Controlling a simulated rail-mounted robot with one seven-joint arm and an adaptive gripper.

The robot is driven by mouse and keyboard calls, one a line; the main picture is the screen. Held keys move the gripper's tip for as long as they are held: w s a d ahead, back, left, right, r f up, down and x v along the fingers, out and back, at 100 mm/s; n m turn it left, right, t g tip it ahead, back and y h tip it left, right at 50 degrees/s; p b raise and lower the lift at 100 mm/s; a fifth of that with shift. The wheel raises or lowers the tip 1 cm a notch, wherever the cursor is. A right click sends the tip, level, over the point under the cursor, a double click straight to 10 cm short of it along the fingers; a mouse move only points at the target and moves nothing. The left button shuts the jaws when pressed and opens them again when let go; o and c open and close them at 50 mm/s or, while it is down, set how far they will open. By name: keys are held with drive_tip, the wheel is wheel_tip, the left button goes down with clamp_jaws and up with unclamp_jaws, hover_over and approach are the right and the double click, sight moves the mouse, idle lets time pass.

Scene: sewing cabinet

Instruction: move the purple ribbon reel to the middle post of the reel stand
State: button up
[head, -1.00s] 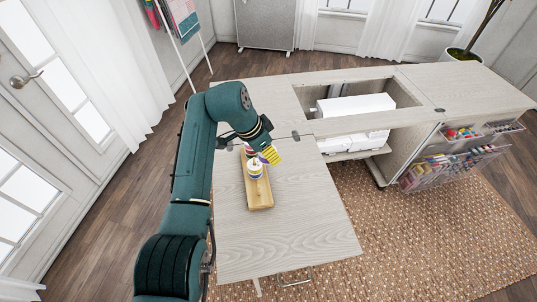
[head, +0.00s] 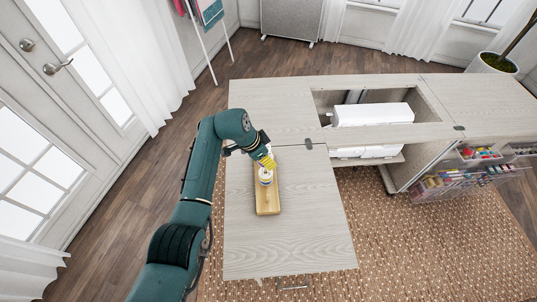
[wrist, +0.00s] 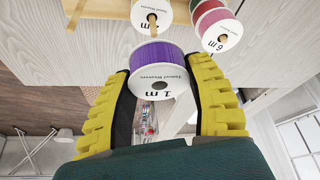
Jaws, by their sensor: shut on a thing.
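The purple ribbon reel (wrist: 152,56) has white end discs, one marked "1 m". My gripper (wrist: 160,72) is shut on it, with a yellow finger on each side. In the head view my gripper (head: 267,163) is above the back part of the wooden reel stand (head: 268,206). A white-topped reel (head: 265,175) sits on the stand just in front of it. In the wrist view a white-ended reel (wrist: 140,12) with a post through it shows just beyond the purple reel. How far apart they are is unclear. My fingers hide the stand's back end in the head view.
A pink and red stack of reels (wrist: 210,16) stands to the right in the wrist view. The pale table leaf (head: 310,220) is clear around the stand. A white sewing machine (head: 372,114) sits in the cabinet opening at the back right.

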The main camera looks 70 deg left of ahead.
drive_tip(key=shift+f+b, duration=0.65)
drive_tip(key=shift+f, duration=0.95)
drive_tip(key=shift+f, duration=0.15)
drive_tip(key=shift+f+b, duration=0.3)
drive_tip(key=shift+f, duration=0.05)
drive_tip(key=shift+f+b, duration=0.4)
drive_tip(key=shift+f, duration=0.25)
drive_tip(key=shift+f, duration=0.35)
drive_tip(key=o, duration=1)
drive_tip(key=shift+o, duration=0.2)
